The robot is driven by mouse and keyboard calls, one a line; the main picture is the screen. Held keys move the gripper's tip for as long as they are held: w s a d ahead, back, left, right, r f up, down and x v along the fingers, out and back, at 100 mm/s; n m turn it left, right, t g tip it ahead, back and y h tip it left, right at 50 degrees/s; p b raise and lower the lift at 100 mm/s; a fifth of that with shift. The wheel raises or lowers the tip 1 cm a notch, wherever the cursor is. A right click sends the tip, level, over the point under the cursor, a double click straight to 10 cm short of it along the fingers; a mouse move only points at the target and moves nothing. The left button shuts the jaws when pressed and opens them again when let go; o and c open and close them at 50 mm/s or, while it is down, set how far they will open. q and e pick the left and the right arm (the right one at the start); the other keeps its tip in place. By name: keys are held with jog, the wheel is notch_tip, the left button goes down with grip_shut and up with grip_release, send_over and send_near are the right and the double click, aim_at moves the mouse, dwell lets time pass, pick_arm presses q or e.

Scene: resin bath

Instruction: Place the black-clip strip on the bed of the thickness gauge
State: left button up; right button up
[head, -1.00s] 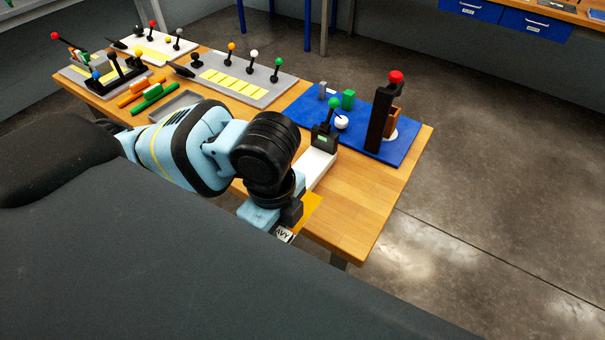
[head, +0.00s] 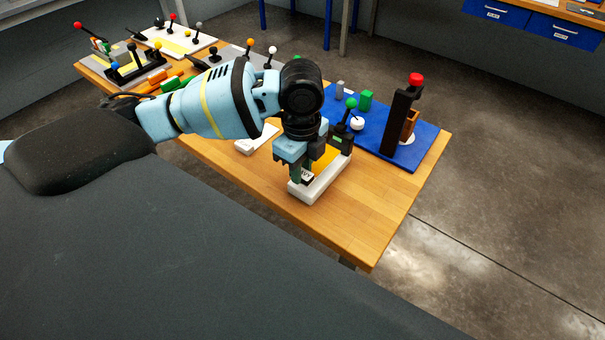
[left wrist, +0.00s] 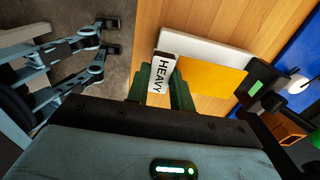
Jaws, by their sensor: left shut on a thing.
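The thickness gauge has a white bed (head: 322,185) and a black head (head: 341,137) with a green display and a green-knobbed lever. Its bed (left wrist: 200,45) and head (left wrist: 262,82) also show in the left wrist view. My left gripper (head: 305,172) is shut on the clip end of the orange-yellow strip (left wrist: 210,76). The clip is dark with a white label (left wrist: 161,76) reading HEAVY. The strip lies over the bed, its far end towards the gauge head; I cannot tell whether it touches the bed. My right gripper is not identifiable in view.
A blue mat (head: 375,143) behind the gauge carries a black stand (head: 402,120) with a red knob, a white ball and small blocks. A white piece (head: 255,139) lies left of the gauge. The table's (head: 366,222) front right is clear.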

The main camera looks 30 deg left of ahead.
pick_arm(q)
jog(key=shift+w+a, duration=0.15)
jog(key=shift+w, duration=0.15)
jog(key=shift+f, duration=1.75)
jog(key=shift+f, duration=0.15)
jog(key=o, duration=0.9)
jog(key=shift+o, duration=0.2)
notch_tip(320, 180, up, 12)
jog(key=shift+r+p, duration=0.15)
jog(key=shift+p, duration=0.2)
